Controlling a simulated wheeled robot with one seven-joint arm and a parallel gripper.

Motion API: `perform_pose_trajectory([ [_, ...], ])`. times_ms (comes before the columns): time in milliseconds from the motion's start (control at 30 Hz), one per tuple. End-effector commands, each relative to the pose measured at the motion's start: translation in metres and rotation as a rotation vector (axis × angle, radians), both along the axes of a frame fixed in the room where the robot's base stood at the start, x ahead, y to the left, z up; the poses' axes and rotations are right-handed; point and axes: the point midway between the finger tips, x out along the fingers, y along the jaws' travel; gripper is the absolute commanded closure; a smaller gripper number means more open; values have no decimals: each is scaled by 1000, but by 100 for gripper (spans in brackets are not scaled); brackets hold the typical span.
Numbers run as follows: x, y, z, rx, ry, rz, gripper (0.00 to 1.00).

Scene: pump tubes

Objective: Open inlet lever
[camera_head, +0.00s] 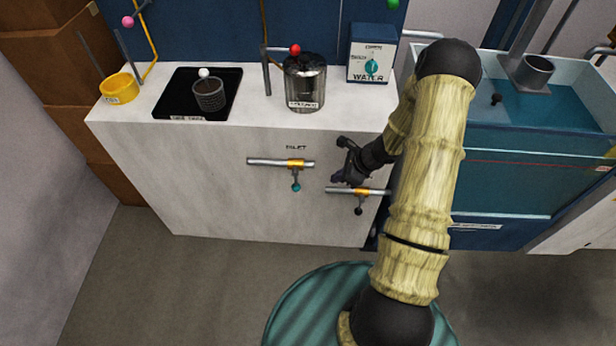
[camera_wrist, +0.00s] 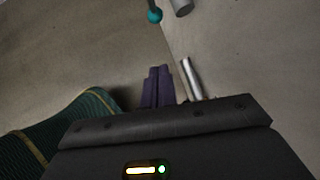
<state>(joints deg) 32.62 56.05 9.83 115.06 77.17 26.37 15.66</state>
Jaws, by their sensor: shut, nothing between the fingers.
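The inlet valve sits on a horizontal metal pipe (camera_head: 265,162) on the front of the white counter, under a label reading INLET. Its lever hangs straight down from a yellow body (camera_head: 296,164) and ends in a teal knob (camera_head: 296,187). In the wrist view the teal knob (camera_wrist: 155,16) shows at the top, beyond the fingertips. My gripper (camera_head: 338,179) is to the right of the lever, apart from it. In the wrist view its purple fingers (camera_wrist: 158,82) are together and empty.
A second pipe (camera_head: 340,190) with a black-knobbed lever (camera_head: 359,209) lies just below my gripper; a metal pipe (camera_wrist: 191,78) shows beside the fingers in the wrist view. A steel pot (camera_head: 304,84) and a blue WATER box (camera_head: 371,55) stand on the counter. Open floor lies in front.

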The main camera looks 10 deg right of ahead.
Motion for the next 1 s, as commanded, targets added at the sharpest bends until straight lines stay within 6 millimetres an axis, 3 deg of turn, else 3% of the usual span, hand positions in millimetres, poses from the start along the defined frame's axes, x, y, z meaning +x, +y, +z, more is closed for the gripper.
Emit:
perform_pose_trajectory([
  [467, 3, 4, -8, 4, 1, -4, 100],
  [1000, 28, 47, -82, 3, 1, 0, 100],
])
